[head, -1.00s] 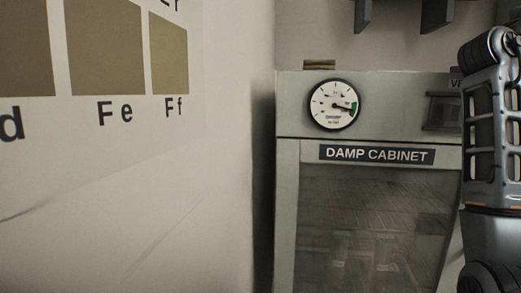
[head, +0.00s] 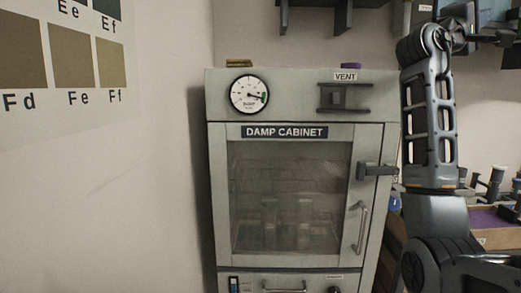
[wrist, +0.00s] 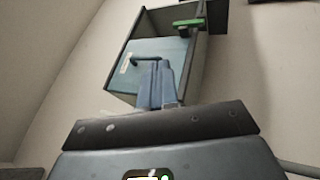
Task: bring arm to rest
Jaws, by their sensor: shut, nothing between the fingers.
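My gripper (wrist: 157,66) shows in the wrist view as two blue-grey fingers side by side. It is shut and empty. Beyond the fingertips is an open dark-edged wall box (wrist: 205,60) with a pale blue panel and a green piece (wrist: 188,23); I cannot tell the distance to it. In the head view my arm stands raised at the right and bends at the top right, where its far end leaves the picture.
The damp cabinet (head: 290,215) stands closed left of my arm, with a dial (head: 249,94), a vent slider (head: 344,97) and a door handle (head: 359,228). A dark shelf (head: 315,6) hangs above. A wooden tray (head: 495,238) and a cluttered bench are at the right.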

